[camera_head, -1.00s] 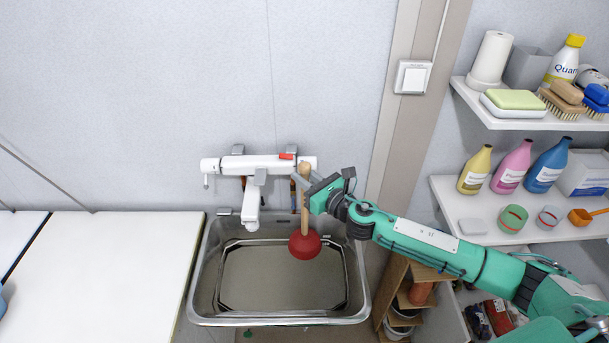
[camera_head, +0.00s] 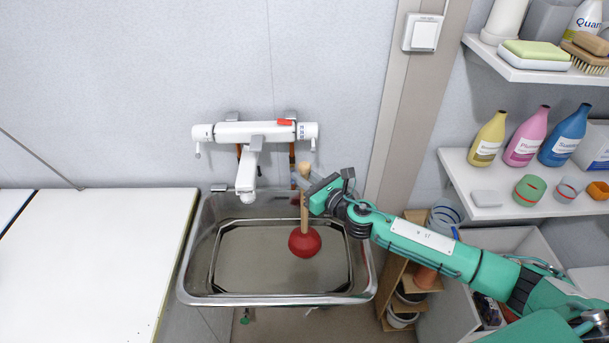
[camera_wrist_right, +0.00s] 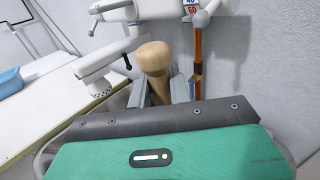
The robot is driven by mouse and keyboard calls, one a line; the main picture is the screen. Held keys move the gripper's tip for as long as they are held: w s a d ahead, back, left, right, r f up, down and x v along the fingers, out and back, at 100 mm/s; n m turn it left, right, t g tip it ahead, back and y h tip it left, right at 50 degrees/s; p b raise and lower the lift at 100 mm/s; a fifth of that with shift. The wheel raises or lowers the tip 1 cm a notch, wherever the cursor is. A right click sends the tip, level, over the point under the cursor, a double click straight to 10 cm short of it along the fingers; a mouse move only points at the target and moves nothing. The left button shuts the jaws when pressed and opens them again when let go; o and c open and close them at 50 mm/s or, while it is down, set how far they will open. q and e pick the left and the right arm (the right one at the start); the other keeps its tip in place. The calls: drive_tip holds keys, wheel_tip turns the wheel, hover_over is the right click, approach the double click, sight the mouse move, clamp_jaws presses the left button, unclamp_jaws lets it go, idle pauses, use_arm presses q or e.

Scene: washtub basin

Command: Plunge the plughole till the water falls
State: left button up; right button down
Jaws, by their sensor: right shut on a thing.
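My right gripper (camera_head: 310,190) is shut on the wooden handle of the plunger (camera_head: 305,243). The plunger stands about upright with its red rubber cup over the right part of the basin. The metal basin (camera_head: 196,240) seems to hold greyish water, and I cannot tell whether the cup touches it. The plughole cannot be made out. In the right wrist view the rounded handle top (camera_wrist_right: 154,58) shows between my gripper's fingers. The white tap (camera_head: 250,165) hangs over the basin's back, left of the plunger. My left gripper is out of view.
A white counter (camera_head: 90,250) adjoins the basin on the left. Shelves on the right hold several bottles (camera_head: 565,137), cups and brushes. A wooden rack (camera_head: 398,285) stands below, right of the basin. The wall is close behind the tap.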

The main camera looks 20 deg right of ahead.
sight(307, 213)
wheel_tip(307, 213, down, 12)
drive_tip(key=b, duration=0.9)
drive_tip(key=shift+b, duration=0.4)
idle(0.6)
idle(0.4)
drive_tip(key=shift+f, duration=0.15)
drive_tip(key=shift+f+b, duration=0.55)
drive_tip(key=shift+f, duration=0.15)
drive_tip(key=shift+s, duration=0.1)
